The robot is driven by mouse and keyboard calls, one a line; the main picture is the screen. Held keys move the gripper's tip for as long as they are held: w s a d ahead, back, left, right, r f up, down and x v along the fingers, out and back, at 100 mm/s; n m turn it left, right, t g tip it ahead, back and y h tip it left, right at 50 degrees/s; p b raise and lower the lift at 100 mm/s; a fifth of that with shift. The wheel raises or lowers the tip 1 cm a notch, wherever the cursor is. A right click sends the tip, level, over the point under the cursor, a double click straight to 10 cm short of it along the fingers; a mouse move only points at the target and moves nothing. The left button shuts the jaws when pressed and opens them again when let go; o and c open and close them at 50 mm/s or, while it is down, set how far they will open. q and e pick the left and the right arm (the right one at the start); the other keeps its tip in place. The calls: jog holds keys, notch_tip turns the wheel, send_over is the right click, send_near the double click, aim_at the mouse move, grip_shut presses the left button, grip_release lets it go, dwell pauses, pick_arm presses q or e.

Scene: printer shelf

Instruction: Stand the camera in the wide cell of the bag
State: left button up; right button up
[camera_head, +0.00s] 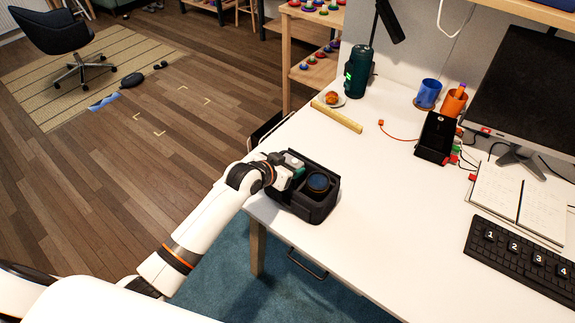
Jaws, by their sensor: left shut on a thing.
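The black bag (318,212) stands open at the near left corner of the white desk. A dark round lens (318,182) sits in its right part. My left gripper (287,172) is over the bag's left part, shut on a small grey and green thing that looks like the camera (296,163). The camera is at the bag's far left side, beside the lens, and partly hidden by my gripper. I cannot tell whether it touches the bag's floor. The cell walls are mostly hidden. My right gripper is not in view.
The desk right of the bag is clear.

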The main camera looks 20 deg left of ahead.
pick_arm(q)
jog(key=o, duration=1)
jog(key=shift+f, duration=0.1)
jog(key=shift+c, duration=0.2)
jog(key=shift+s+r, duration=0.15)
jog(key=shift+r, duration=0.1)
jog(key=v, duration=1.1)
jog(key=shift+s+a+r, duration=0.15)
jog(key=shift+s+r, duration=0.05)
jog(key=shift+s, duration=0.05)
